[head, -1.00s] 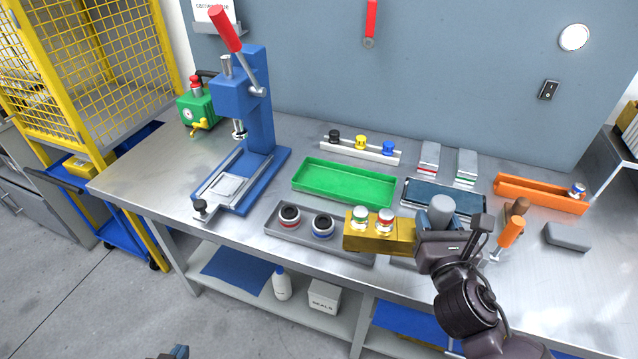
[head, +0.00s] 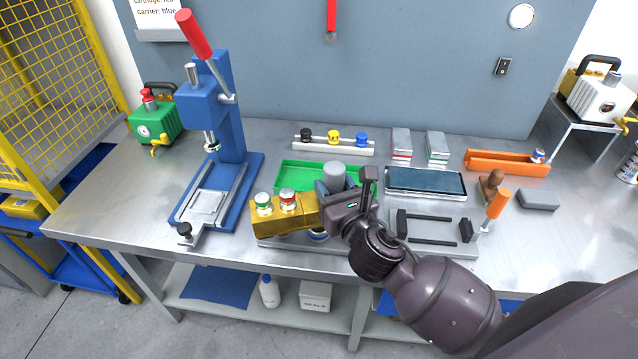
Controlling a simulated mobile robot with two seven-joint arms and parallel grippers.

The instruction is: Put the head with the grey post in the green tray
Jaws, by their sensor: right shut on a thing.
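The head is a brass-coloured block (head: 285,216) with a grey post (head: 335,176) at its right end and two small round white-topped parts, one green-banded and one red-banded, at its left. My right gripper (head: 338,200) is shut on the head at its post end and holds it up above the bench. The green tray (head: 287,171) lies flat behind it. The head and gripper cover the tray's front and right part in the picture. The tray's visible floor looks empty. My left gripper is out of view.
A grey tray (head: 268,243) lies below the head, its ringed parts mostly hidden. The blue press (head: 232,130) stands left. A blue-topped tray (head: 425,181) and a plate with black blocks (head: 435,228) lie right. A rack with knobs (head: 333,145) stands behind.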

